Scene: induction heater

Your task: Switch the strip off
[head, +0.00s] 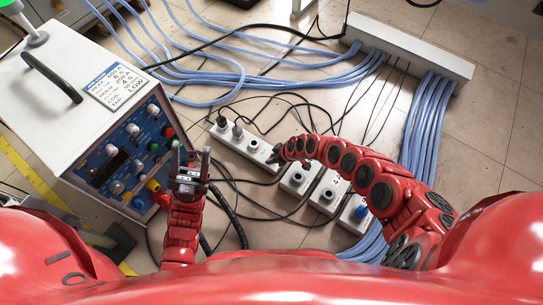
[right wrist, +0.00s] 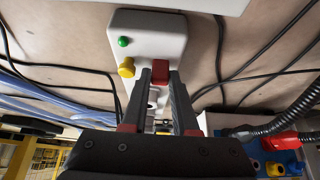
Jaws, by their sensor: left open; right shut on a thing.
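The white strip (head: 243,146) lies on the floor in the middle of the head view, with dark plugs at its upper left end. In the right wrist view, a white housing (right wrist: 150,32) carries a green lamp (right wrist: 123,41), a yellow knob (right wrist: 126,68) and a red switch (right wrist: 160,67). My right gripper (right wrist: 160,76) has its fingertips on either side of the red switch and is shut on it. In the head view, this gripper (head: 275,157) is at the strip's lower right end, which it partly hides. My left gripper (head: 190,154) is open and empty beside the heater panel.
The heater cabinet (head: 70,95) with knobs and buttons stands at left. White socket boxes (head: 299,178) lie below my right arm. A long white channel (head: 415,52) with blue cables is at upper right. Black cables cross the tiled floor around the strip.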

